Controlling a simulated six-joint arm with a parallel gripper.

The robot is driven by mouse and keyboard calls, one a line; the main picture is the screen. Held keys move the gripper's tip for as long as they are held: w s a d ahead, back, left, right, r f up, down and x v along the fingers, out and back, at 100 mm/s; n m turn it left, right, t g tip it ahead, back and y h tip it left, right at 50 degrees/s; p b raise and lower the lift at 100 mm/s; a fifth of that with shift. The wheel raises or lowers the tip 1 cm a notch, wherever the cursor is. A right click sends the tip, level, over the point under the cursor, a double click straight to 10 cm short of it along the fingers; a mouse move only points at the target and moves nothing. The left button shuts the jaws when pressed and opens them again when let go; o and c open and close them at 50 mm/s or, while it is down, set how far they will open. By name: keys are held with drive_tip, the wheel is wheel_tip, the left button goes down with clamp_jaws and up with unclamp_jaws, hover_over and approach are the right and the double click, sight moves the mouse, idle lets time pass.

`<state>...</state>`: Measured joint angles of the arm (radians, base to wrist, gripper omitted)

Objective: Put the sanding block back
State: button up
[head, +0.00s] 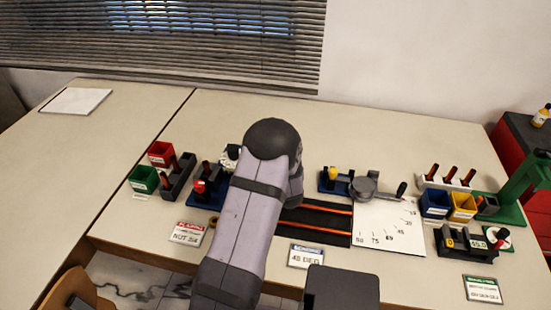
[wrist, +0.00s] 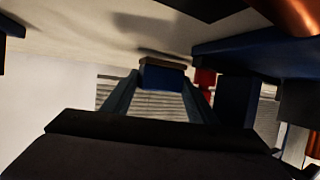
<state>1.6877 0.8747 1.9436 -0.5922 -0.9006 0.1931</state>
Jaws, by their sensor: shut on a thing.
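In the wrist view, the sanding block (wrist: 162,78) shows as a small blue block with a tan layer along one face. My gripper (wrist: 160,86) is shut on it, one finger on each side. The block is seen against the pale table surface and the blinds, and the picture appears upside down. A dark shadow lies on the pale surface near it. I cannot tell whether the block touches the table. In the head view my own arm hides the gripper and the block. The block's resting place cannot be made out.
A blue fixture with a red knob (head: 201,187), green bin (head: 143,180) and red bin (head: 160,152) stand left of my arm. A black mat with orange rods (head: 326,210), white angle board (head: 393,232), blue bin (head: 435,205) and yellow bin (head: 463,208) lie right. The left table is mostly clear.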

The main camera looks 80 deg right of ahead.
drive_tip(key=shift+s+f, duration=0.15)
drive_tip(key=shift+f, duration=0.15)
drive_tip(key=shift+f, duration=0.2)
drive_tip(key=o, duration=0.8)
drive_tip(key=shift+r, duration=0.1)
drive_tip(key=shift+r, duration=0.2)
drive_tip(key=shift+s+a, duration=0.1)
drive_tip(key=shift+a, duration=0.15)
drive_tip(key=b+v, duration=0.1)
drive_tip(key=v, duration=1)
drive_tip(key=shift+s+a+r, duration=0.1)
drive_tip(key=shift+a, duration=0.1)
